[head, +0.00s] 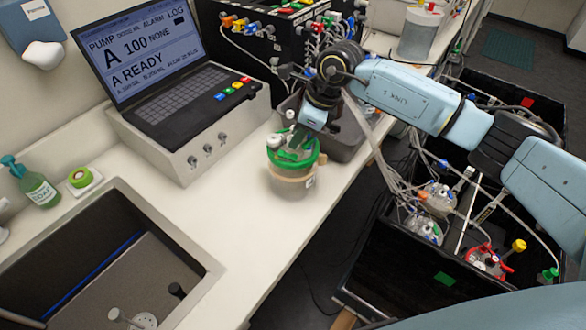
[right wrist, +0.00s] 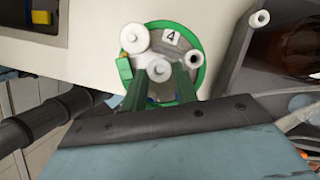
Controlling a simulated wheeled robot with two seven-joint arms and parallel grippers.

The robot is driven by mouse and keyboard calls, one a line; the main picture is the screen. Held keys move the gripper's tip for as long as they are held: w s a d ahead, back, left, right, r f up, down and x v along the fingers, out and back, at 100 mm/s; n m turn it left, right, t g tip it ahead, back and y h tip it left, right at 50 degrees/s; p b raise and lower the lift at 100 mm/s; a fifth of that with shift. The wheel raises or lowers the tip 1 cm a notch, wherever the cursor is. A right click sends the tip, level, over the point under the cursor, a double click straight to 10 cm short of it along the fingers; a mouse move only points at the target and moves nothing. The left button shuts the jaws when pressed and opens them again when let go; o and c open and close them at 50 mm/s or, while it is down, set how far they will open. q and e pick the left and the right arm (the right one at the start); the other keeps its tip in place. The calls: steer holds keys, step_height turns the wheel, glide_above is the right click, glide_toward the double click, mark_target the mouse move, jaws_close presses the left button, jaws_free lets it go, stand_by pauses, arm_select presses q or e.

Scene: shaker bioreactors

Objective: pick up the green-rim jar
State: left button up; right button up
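The green-rim jar (head: 288,163) stands upright on the white bench, with a clear body, a tan band and a green rim. In the right wrist view its lid (right wrist: 190,60) carries a "4" label, white ports and a central white knob (right wrist: 158,71). My right gripper (head: 298,140) reaches down over the lid from the back right. In the right wrist view its two fingers (right wrist: 160,82) stand on either side of the central knob. I cannot tell whether they press on it. My left gripper is not in view.
A laptop-like pump console (head: 180,100) stands left of the jar. A grey bin (head: 345,145) is close behind it. A sink (head: 95,260) and a soap bottle (head: 36,185) are at left. Black crates with tubed vessels (head: 425,230) stand right of the bench edge.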

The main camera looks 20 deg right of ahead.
steer(key=shift+c, duration=0.4)
jaws_close()
steer(key=shift+w+r, duration=0.1)
steer(key=shift+r, duration=0.05)
